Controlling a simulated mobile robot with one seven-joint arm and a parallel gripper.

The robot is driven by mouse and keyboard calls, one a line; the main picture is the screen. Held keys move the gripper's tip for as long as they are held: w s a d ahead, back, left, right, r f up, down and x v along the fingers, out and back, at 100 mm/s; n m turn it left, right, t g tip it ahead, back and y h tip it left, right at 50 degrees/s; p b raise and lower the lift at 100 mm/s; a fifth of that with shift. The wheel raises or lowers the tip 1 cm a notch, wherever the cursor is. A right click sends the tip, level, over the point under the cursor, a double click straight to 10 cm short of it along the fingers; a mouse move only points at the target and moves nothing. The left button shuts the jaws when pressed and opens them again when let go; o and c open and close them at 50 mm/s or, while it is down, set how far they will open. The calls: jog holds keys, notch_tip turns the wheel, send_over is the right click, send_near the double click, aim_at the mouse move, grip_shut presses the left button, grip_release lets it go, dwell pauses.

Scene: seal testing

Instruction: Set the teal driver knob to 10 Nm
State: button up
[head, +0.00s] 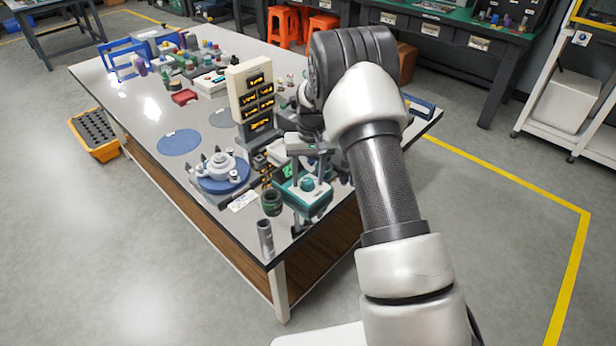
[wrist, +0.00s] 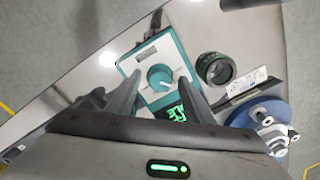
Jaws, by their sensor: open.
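The teal driver (head: 303,192) stands near the front end of the bench in the head view, with its round teal knob (head: 307,183) facing up. In the wrist view the knob (wrist: 160,77) sits on a white panel of the teal box (wrist: 184,55) and carries a white pointer mark. A green display (wrist: 170,114) beside it is partly covered by a finger; I cannot read it. My gripper (wrist: 159,82) is open, with one finger on either side of the knob in that view. I cannot tell how high the fingertips are above the panel.
A dark green ring (head: 271,202) and a grey cylinder (head: 265,238) stand close to the driver, near the bench edge. A blue round base with a white fitting (head: 221,172) lies to the left. A tall display stack (head: 251,95) rises behind.

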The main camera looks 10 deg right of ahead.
jog(key=c, duration=1.1)
jog(key=shift+o, duration=0.2)
jog(key=shift+m, duration=0.3)
jog(key=m, duration=0.3)
jog(key=shift+m+p, duration=0.3)
jog(key=shift+m, duration=1.7)
jog(key=o, duration=1.1)
jog(key=shift+c, duration=0.2)
